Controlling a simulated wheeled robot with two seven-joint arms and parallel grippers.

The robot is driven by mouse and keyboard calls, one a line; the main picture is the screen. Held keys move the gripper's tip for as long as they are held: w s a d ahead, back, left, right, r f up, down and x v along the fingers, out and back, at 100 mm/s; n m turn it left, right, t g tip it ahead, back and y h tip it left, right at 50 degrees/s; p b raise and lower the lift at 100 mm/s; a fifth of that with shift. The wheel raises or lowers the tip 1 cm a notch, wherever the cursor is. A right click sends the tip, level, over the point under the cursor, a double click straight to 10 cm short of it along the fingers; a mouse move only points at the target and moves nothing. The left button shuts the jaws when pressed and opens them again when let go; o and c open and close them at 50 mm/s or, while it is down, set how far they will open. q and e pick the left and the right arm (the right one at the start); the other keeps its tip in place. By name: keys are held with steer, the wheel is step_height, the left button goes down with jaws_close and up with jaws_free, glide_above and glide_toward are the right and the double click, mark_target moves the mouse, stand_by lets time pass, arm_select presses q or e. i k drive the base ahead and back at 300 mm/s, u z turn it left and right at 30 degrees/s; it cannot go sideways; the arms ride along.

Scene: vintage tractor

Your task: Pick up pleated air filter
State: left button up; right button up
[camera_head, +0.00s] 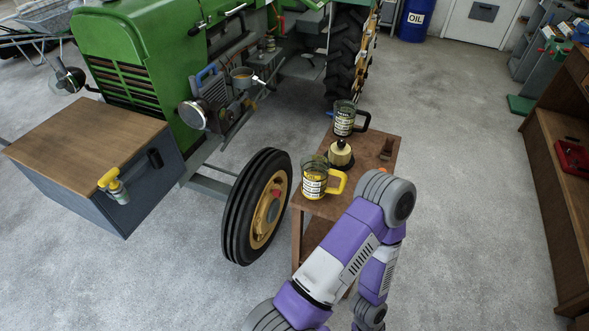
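I cannot make out a pleated air filter for certain. A round, open metal cup (242,77) sits on the tractor's side by the engine, too small to tell what is in it. On the small wooden table (370,155) stand a yellow-handled oil jug (314,178), a dark-handled oil jug (344,120) and a cream canister with a dark base (341,153). One of my purple and grey arms (340,255) comes up from the bottom and bends back down in front of the table, hiding its near right part. Neither gripper is in view.
The green tractor (140,40) with its front wheel (257,207) stands left of the small table. A wooden shelf unit (548,170) stands at right. The floor between table and shelf is clear.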

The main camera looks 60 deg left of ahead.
mark_target(341, 157)
steer(key=k, duration=0.2)
steer(key=u, duration=1.1)
